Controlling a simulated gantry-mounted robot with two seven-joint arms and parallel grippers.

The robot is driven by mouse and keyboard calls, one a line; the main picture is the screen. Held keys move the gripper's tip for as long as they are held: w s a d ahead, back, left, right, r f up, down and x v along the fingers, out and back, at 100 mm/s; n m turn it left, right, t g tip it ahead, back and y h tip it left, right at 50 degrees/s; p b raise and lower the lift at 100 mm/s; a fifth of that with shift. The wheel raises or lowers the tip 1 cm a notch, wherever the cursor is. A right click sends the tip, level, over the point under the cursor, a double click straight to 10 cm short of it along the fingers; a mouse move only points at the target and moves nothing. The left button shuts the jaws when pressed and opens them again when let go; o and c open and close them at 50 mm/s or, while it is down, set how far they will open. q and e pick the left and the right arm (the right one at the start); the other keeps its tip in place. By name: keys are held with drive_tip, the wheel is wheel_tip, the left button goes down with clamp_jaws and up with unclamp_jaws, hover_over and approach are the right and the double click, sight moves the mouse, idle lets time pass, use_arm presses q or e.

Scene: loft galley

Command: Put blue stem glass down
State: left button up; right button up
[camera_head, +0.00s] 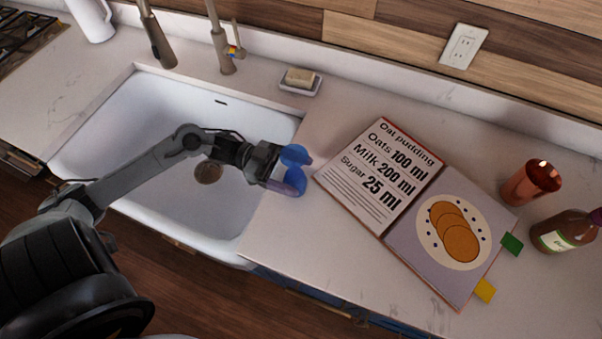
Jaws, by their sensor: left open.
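The blue stem glass (296,155) is at the counter just right of the sink, partly hidden by my left gripper. My left gripper (284,172) is open, with its fingers at the glass. I cannot tell whether the fingers touch it, nor whether the foot of the glass rests fully on the counter (290,225). My right gripper is not in view.
The white sink (110,150) lies to the left under the arm. An open cookbook (375,170) lies close to the right of the glass. A soap dish (300,88), a copper cup (530,183) and a bottle (562,232) stand on the counter. Bare counter lies in front of the glass.

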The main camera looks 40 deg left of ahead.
use_arm(q)
drive_tip(key=v, duration=0.8)
drive_tip(key=shift+a+p, duration=0.3)
drive_tip(key=shift+a, duration=0.05)
drive_tip(key=shift+s+a, duration=0.3)
drive_tip(key=shift+a, duration=0.2)
drive_tip(key=c, duration=0.5)
drive_tip(key=shift+a, duration=0.1)
drive_tip(key=c, duration=0.3)
